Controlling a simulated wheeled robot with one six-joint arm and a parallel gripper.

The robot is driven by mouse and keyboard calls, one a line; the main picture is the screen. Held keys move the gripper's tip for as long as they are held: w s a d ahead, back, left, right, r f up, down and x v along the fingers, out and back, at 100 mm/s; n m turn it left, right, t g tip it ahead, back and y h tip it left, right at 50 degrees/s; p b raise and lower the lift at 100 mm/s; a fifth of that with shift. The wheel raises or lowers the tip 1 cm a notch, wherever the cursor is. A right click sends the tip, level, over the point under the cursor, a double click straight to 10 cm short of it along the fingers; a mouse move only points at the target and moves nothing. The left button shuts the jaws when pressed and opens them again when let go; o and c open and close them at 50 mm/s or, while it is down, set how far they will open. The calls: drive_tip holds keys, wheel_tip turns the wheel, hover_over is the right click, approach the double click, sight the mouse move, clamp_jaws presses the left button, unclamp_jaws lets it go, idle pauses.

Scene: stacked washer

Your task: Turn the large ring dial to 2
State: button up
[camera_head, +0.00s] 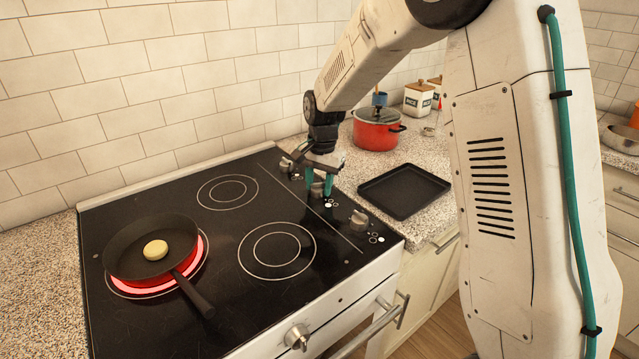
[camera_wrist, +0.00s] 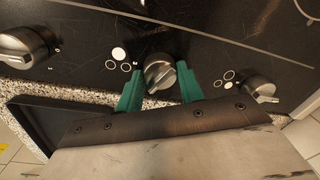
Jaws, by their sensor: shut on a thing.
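My gripper (camera_head: 318,186) reaches down to the control strip at the right side of the black stove top. Its green fingers stand on both sides of a silver dial (camera_wrist: 160,73), and the gripper (camera_wrist: 159,90) is shut on it. The dial's setting numbers are not readable. Small circle marks, one filled white, lie beside it in the wrist view. Another silver dial (camera_head: 359,220) stands nearer the front edge, and one (camera_head: 286,163) stands farther back. Whether the held dial is the one for the large ring cannot be told from its marks.
A black pan (camera_head: 130,245) with a round pale food piece (camera_head: 156,250) sits on a glowing red ring (camera_head: 204,252). Two other rings are dark and bare. A black tray (camera_head: 404,190) and a red pot (camera_head: 376,134) stand on the counter to the right.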

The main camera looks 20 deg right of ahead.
sight(321, 184)
drive_tip(key=o, duration=1)
drive_tip(key=r, duration=0.8)
drive_tip(key=shift+s+d, duration=0.1)
drive_tip(key=shift+d, duration=0.1)
